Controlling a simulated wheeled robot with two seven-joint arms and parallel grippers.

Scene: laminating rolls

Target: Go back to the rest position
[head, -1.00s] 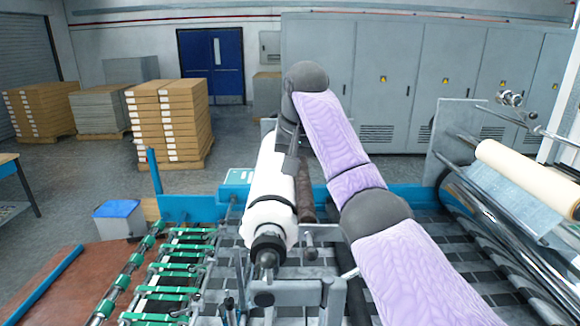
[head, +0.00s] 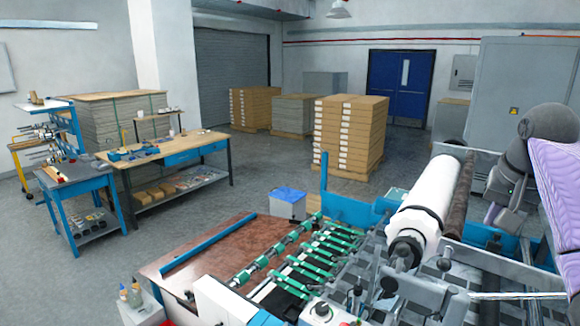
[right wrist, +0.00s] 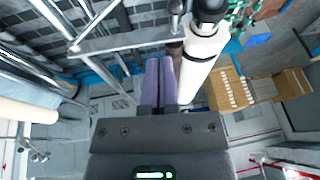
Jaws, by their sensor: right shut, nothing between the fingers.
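My right gripper (head: 493,217) hangs pointing down at the right of the head view, under my bent purple-sleeved arm. It is shut and empty. In the right wrist view its two fingers (right wrist: 160,82) lie side by side with nothing between them. The white roll (head: 422,202) sits on the machine to the left of the gripper, with a dark brown roller (head: 464,182) between them in the picture. The white roll also shows in the right wrist view (right wrist: 202,45), right of the fingers. My left gripper is not in view.
The machine's green-wheeled feed table (head: 318,252) and a brown board (head: 225,258) lie in front. A workbench (head: 170,155), a blue tool cart (head: 85,190) and stacked cartons (head: 348,132) stand beyond. Grey floor is clear between them. A cream roll (right wrist: 25,110) shows in the right wrist view.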

